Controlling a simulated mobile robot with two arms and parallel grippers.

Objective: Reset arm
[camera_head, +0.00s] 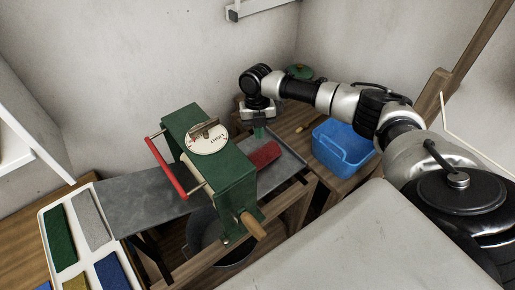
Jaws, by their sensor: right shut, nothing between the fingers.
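My right arm reaches in from the right side of the head view, across the back of the workspace. Its gripper (259,130) hangs pointing down behind the green machine, above the far end of the grey board. The fingers look small and partly blurred; they are shut with nothing between them. A red block (264,154) lies on the board just below and in front of the gripper, apart from it as far as I can tell. My left gripper is not in view.
The green box-shaped machine (228,177) with a round dial (204,141), red bar and wooden handle stands over the grey board (150,200). A blue bin (342,147) is at right. A white tray (49,240) of coloured blocks is at lower left. A pale surface (345,240) fills the front.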

